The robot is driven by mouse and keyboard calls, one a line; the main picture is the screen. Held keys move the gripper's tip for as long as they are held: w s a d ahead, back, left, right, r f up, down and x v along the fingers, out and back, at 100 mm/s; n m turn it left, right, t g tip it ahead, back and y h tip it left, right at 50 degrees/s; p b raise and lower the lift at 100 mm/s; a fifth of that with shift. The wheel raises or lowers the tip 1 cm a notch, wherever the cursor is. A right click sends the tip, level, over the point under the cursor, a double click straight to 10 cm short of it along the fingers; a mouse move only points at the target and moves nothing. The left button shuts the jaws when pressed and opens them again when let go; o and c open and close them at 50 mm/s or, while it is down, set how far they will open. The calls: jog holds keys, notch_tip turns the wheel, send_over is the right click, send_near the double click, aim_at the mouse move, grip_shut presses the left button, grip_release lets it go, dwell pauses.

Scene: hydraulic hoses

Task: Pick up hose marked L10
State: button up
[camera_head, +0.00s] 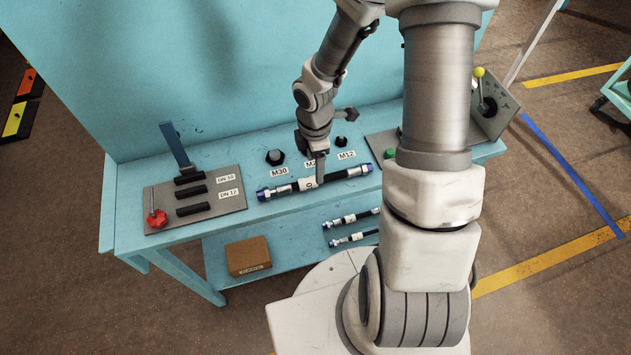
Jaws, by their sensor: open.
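A black hose (345,174) with blue and silver end fittings lies on the front part of the turquoise bench top. Its white label (307,184) is partly covered by my gripper; only a "0" shows, so I cannot read the full marking. My gripper (318,178) is open and pointing down at the middle of this hose, with a finger by the label. I cannot tell whether it touches the hose. Two shorter hoses, an upper one (345,221) and a lower one (347,240), lie on the lower shelf, their labels too small to read and right ends hidden by my arm.
Black fittings stand behind the hose by the tags M30 (279,172) and M12 (346,155). A brown box (248,256) sits on the shelf. A lever panel (495,110) stands right.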

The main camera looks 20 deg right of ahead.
jog(key=shift+s+f+b, duration=0.1)
jog(key=shift+f+b, duration=0.25)
jog(key=shift+f, duration=2.65)
jog(key=shift+c, duration=0.3)
grip_shut()
